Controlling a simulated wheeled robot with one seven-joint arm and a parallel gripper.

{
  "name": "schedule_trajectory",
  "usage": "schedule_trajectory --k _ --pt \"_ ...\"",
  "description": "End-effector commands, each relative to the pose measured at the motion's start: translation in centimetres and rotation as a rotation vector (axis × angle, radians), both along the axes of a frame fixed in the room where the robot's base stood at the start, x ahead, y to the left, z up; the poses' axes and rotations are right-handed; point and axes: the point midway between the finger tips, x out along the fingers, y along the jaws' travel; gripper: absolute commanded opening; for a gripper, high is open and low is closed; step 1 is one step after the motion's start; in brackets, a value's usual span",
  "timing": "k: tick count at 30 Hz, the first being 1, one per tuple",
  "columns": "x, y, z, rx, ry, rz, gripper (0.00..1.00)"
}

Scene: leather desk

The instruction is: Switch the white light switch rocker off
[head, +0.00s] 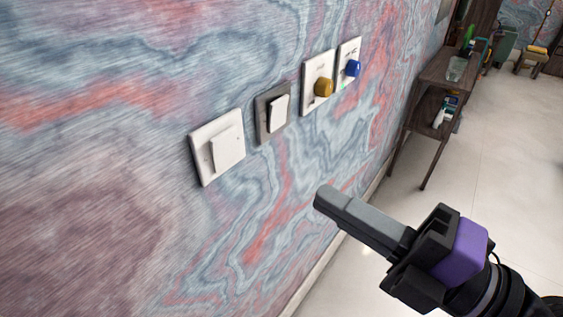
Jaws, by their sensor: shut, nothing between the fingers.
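A white light switch (198,165) is on the wall, leftmost of a row of wall fittings. Its wide white rocker (228,149) stands out from the plate; I cannot tell surely which end is pressed in. To its right is a second switch with a dark grey plate (262,126) and a narrow white rocker (278,114). My gripper (325,200) is shut and empty. It reaches in from the lower right, its fingertips pointing at the wall, lower and to the right of both switches in the picture. It appears apart from the wall.
Farther right on the wall are a white plate with a brass-coloured knob (323,87) and another with a blue knob (353,68). A dark wooden shelf table (424,105) with items on it stands beyond. The pale floor (480,185) is open to the right.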

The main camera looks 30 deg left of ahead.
Motion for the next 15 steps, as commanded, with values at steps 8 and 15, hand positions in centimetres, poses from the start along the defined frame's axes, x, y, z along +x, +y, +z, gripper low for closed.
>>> schedule_trajectory --k 8,15 --pt "0.1 4.5 0.9 0.000 0.002 0.007 0.00" --pt "0.5 9.1 1.5 0.001 0.001 0.005 0.00"
